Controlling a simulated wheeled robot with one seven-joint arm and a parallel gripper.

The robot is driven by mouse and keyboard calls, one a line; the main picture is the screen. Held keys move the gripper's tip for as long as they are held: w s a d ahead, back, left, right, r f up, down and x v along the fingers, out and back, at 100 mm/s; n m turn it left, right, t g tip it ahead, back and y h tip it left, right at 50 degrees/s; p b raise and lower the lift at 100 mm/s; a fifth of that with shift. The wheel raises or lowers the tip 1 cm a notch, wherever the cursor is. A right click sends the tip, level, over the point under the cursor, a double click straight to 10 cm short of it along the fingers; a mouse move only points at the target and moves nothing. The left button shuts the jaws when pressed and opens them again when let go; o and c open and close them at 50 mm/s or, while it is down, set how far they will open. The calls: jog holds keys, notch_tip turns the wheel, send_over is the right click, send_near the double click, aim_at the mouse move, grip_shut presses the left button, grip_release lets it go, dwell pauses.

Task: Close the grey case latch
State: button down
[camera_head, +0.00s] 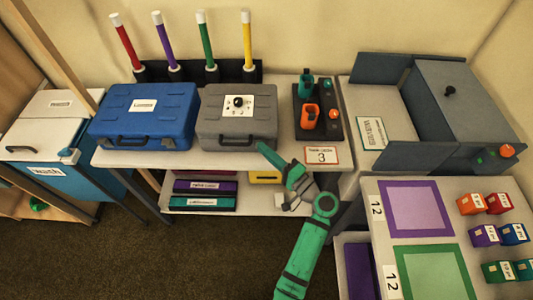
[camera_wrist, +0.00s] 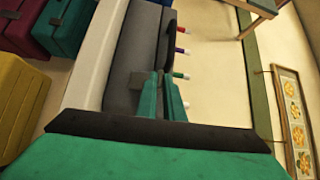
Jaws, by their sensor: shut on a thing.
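The grey case (camera_head: 262,102) stands on the light table with its lid down. It has a white panel with a black knob on top and a dark handle (camera_head: 237,141) on its front. In the wrist view the case's grey side (camera_wrist: 123,62) is seen turned and close. A small grey latch plate (camera_wrist: 143,82) shows at my fingertips. My gripper (camera_head: 262,148) is at the case's front right edge. In the wrist view its teal fingers (camera_wrist: 163,88) are nearly together on the latch, partly hiding it. I cannot tell the latch's exact position.
A blue case (camera_head: 145,128) stands close left. A dark holder (camera_head: 317,112) with teal and orange tools is to the right. Colored poles stand in a rack (camera_head: 198,71) behind. Purple and teal boxes (camera_head: 204,202) lie on the shelf below.

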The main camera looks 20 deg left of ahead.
jog(key=shift+w+a+r+m+g+h, duration=0.1)
jog(key=shift+w+r+m+g+h, duration=0.2)
jog(key=shift+m+h, duration=0.3)
jog(key=c, duration=1.9)
grip_release()
jog(key=shift+o, duration=0.2)
jog(key=v, duration=1)
jog(key=shift+s+d+f, duration=0.15)
jog(key=shift+d, duration=0.25)
